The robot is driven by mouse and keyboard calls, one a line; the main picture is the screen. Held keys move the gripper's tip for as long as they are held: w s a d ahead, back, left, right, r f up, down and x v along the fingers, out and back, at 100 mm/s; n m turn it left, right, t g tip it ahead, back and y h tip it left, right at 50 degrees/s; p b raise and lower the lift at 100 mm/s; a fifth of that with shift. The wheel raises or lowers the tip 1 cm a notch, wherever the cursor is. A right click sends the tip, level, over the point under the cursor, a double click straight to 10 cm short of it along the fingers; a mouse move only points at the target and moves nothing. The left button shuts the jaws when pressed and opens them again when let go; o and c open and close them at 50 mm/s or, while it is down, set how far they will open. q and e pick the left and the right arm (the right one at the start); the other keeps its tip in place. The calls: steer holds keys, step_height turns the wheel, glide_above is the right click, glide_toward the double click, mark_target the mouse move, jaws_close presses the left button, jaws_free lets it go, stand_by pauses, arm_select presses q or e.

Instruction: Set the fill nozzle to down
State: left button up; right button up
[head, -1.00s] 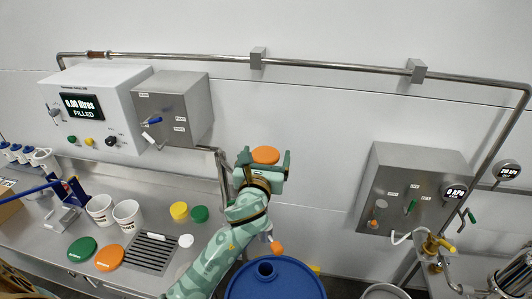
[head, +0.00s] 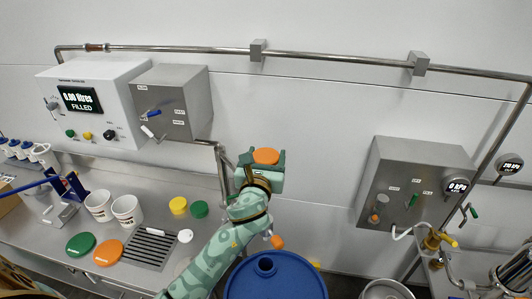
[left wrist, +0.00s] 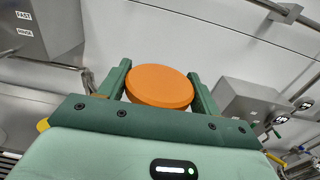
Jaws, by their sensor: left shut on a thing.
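My left gripper (head: 265,160) stands above and behind the blue drum, fingers upward, shut on an orange round disc (left wrist: 160,86) that lies between its two green fingers. The disc also shows at the gripper's top in the head view. A steel fill pipe (head: 219,160) drops from the grey control box (head: 175,100) and passes behind my gripper. Its lower end and any nozzle there are hidden, so I cannot tell how the nozzle points. A small orange-tipped piece (head: 278,241) shows beside my forearm, above the drum. My right gripper is not in view.
The blue drum (head: 290,282) with an open bung hole stands at front centre. White buckets (head: 126,209), lids (head: 108,252) and a drain grate (head: 148,250) are on the steel bench at left. A grey valve panel (head: 405,180) is at right.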

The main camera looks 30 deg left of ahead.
arm_select(q)
step_height(320, 180, down, 22)
steer(key=b, duration=1.4)
steer(key=shift+f, duration=0.2)
steer(key=shift+f+b, duration=0.35)
steer(key=shift+s+f, duration=0.1)
steer(key=o, duration=1.4)
steer(key=v, duration=1.6)
